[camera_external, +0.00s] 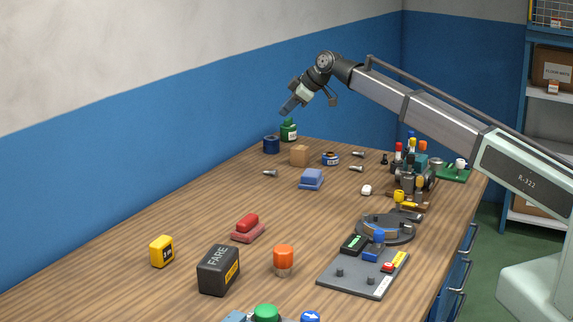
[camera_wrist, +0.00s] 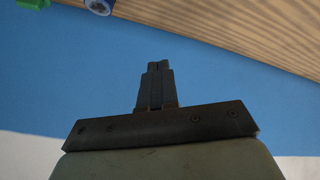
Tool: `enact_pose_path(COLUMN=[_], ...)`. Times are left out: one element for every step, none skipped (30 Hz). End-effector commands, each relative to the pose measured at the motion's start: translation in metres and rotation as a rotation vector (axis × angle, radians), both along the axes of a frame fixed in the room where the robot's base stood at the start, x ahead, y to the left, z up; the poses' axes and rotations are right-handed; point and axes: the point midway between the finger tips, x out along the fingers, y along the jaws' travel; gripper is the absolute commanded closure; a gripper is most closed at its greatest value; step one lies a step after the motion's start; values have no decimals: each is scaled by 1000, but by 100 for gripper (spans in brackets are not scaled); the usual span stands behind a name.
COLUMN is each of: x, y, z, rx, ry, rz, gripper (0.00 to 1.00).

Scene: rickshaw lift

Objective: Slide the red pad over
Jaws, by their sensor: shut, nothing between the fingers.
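The red pad (camera_external: 247,226) is a small red block on a flatter, duller red base. It rests on the wooden table left of centre in the external view and is not seen in the wrist view. My gripper (camera_external: 285,111) is raised above the far end of the table, well away from the red pad. In the wrist view its two dark fingers (camera_wrist: 158,66) are together with nothing between them.
A blue block (camera_external: 311,178) on a blue base stands behind the red pad. A yellow block (camera_external: 162,251), a black FARE box (camera_external: 218,269) and an orange-capped knob (camera_external: 283,259) stand nearer. The table (camera_external: 190,220) left of the red pad is clear.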

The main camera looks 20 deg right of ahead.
Motion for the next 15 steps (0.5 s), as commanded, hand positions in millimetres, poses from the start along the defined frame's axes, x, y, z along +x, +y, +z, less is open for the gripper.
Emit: enact_pose_path(x=[-27, -41, -61, -76, -92, -113, -129, -145, -166, -181, -195, -213, -225, -236, -250], y=[25, 36, 51, 60, 70, 82, 89, 97, 105, 110, 115, 120, 124, 126, 129], z=[-10, -17, -26, -33, -41, -51, -58, -65, -74, -80, -86, -93, -98, -102, -106], rx=[-52, -85, -131, -166, -201, -247, -281, -314, -357, -387, -414, -447, -470, -490, -514], ry=[10, 15, 23, 31, 39, 52, 62, 70, 83, 93, 101, 113, 122, 130, 139], rz=[86, 138, 210, 264, 322, 399, 457, 515, 591, 646, 701, 768, 815, 858, 910], gripper=[100, 100, 100, 100, 100, 100, 100, 100, 100, 100, 100, 100, 100, 100, 100])
